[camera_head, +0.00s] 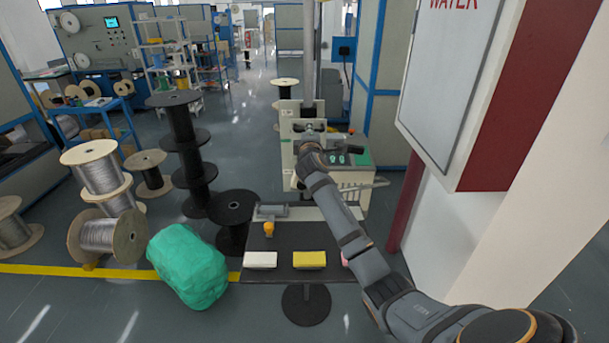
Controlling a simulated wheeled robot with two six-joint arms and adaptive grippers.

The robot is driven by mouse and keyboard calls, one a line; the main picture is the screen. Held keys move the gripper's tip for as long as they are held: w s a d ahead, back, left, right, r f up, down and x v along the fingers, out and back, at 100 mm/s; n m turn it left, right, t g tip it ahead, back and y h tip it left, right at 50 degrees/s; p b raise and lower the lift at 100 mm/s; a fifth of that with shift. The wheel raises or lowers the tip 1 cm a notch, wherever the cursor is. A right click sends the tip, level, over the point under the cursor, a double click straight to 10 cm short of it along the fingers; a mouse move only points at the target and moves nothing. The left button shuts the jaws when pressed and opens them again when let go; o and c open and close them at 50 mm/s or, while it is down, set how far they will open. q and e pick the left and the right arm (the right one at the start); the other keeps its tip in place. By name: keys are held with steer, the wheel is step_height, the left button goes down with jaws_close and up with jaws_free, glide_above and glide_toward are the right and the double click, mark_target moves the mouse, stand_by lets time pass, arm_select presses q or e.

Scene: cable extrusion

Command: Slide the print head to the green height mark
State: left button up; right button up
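A cream machine (350,181) stands beyond a small dark table, with a tall grey post (311,40) rising behind it. A pale upright part with a dark middle (290,112) on the machine may be the print head, but I cannot tell for sure. A green panel with round light marks (361,151) is on the machine's right side. I cannot make out a separate green height mark. My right gripper (309,128) is at the front of the upright part. It is small and partly hidden by my arm, so its fingers and any contact are unclear. My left gripper is out of view.
The dark table (285,240) carries a white block (260,260), a yellow block (309,260) and an orange item (269,229). Cable spools (95,173) and a green wrapped bundle (188,266) stand left. A red-edged wall cabinet (520,95) is close at right.

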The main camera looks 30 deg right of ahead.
steer(key=shift+f, duration=0.1)
jaws_close()
steer(key=shift+f+b, duration=1.5)
steer(key=shift+f, duration=0.6)
steer(key=shift+o, duration=1.1)
jaws_free()
steer(key=shift+f, duration=0.15)
steer(key=o, duration=0.6)
steer(key=shift+r, duration=0.2)
steer(key=p+v, duration=0.3)
steer(key=v, duration=0.5)
